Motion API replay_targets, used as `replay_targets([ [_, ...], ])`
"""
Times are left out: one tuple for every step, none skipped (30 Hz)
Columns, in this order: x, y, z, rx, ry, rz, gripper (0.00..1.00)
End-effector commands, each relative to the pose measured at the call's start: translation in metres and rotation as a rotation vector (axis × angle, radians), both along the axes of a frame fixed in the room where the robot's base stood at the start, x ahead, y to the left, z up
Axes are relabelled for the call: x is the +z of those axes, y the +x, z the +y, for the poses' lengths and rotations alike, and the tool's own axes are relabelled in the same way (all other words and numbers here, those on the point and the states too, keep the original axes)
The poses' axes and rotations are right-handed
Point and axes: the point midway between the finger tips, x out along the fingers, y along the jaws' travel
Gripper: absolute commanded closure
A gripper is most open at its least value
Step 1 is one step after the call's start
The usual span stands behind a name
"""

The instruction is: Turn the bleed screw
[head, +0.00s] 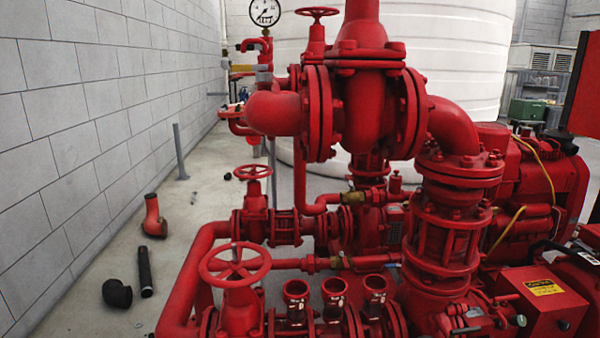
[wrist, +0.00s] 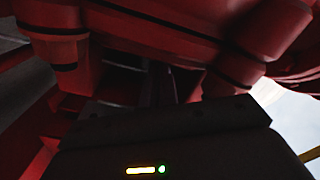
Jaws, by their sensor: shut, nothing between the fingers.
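The task's bleed screw cannot be told apart for certain in either view. The red pump set (head: 365,110), with its flanged pipes and valves, fills the middle and right of the head view. In the wrist view my gripper (wrist: 163,75) is dark and in shadow, with its body across the bottom. Its fingers are shut with nothing held between them, and they point in among red castings (wrist: 150,30) and bolt heads close ahead. I cannot tell whether the fingertips touch anything. My gripper cannot be made out in the head view.
Red handwheels (head: 235,264) and short open pipe stubs (head: 335,292) stand in front. A pressure gauge (head: 265,12) is at the top. A red box with a yellow label (head: 543,288) is at lower right. Loose pipe pieces (head: 145,272) lie on the otherwise open floor by the block wall.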

Motion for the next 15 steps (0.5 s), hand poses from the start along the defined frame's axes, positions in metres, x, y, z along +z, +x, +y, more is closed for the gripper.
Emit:
replay_targets([
  [0.0064,0.0013,-0.0046,-0.012,-0.007,-0.014,1.00],
  [0.0057,0.0012,-0.0037,-0.011,-0.007,-0.014,1.00],
  [0.0048,0.0011,-0.0025,-0.011,-0.007,-0.014,1.00],
  [0.0041,0.0010,-0.0016,-0.011,-0.007,-0.013,1.00],
  [0.0034,0.0010,-0.0008,-0.011,-0.006,-0.013,1.00],
  [0.0027,0.0009,0.0000,-0.010,-0.006,-0.012,1.00],
  [0.0022,0.0008,0.0005,-0.010,-0.006,-0.012,1.00],
  [0.0017,0.0007,0.0008,-0.009,-0.005,-0.010,1.00],
  [0.0013,0.0007,0.0013,-0.008,-0.005,-0.010,1.00],
  [0.0009,0.0007,0.0015,-0.008,-0.004,-0.009,1.00],
  [0.0006,0.0006,0.0019,-0.008,-0.004,-0.008,1.00],
  [0.0000,0.0004,0.0022,-0.006,-0.003,-0.007,1.00],
  [-0.0003,0.0004,0.0025,-0.005,-0.003,-0.007,1.00],
  [-0.0006,0.0002,0.0028,-0.006,-0.003,-0.006,1.00],
  [-0.0008,-0.0007,0.0029,-0.005,-0.003,-0.005,1.00],
])
